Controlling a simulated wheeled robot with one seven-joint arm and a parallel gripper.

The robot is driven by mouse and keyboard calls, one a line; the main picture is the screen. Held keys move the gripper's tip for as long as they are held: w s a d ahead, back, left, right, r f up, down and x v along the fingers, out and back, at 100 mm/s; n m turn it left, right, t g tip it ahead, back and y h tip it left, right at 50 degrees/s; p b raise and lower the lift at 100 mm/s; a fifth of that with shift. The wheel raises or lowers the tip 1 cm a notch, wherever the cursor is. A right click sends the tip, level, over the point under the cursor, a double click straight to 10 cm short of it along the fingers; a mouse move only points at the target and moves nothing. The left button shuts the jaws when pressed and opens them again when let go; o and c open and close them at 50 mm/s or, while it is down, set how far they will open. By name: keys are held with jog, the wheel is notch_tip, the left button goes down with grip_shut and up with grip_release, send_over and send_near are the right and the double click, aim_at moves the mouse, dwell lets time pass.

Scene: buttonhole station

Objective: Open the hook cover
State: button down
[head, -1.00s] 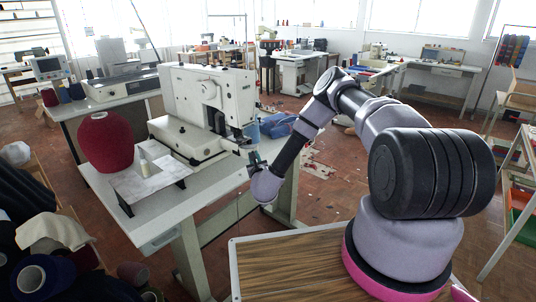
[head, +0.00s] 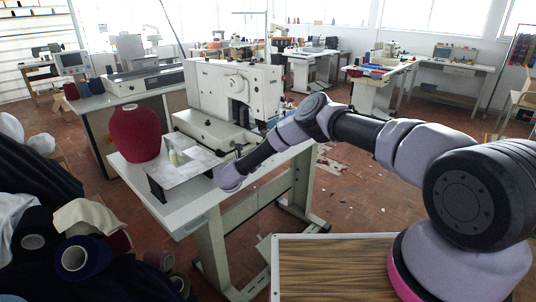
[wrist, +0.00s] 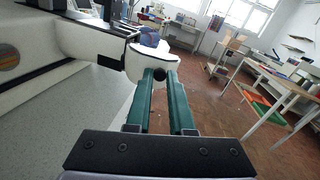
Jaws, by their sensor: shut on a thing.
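The white buttonhole machine (head: 235,88) stands on a pale table. In the wrist view, the white rounded hook cover (wrist: 150,58) is at the end of the machine's bed (wrist: 85,42), with a dark round hole low on its end. My gripper (wrist: 160,82) has two green fingers, which reach up to this end and are shut on the hook cover. A seam shows between cover and bed; I cannot tell how far the cover is turned. In the head view my gripper (head: 237,152) is at the bed's near end, and its fingertips and the cover are largely hidden.
A red yarn cone (head: 135,133) and a small raised white stand (head: 186,172) with a pale spool are left of my gripper on the table (head: 195,207). Dark cloth and spools lie at lower left. The floor right of the table is mostly clear.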

jog(key=shift+a+m+h, duration=0.25)
jog(key=shift+m+h, duration=0.05)
jog(key=shift+h, duration=0.1)
jog(key=c, duration=0.8)
grip_release()
jog(key=v, duration=1)
jog(key=shift+s+a+r, duration=0.2)
jog(key=shift+s+a, duration=0.1)
jog(key=shift+s, duration=0.05)
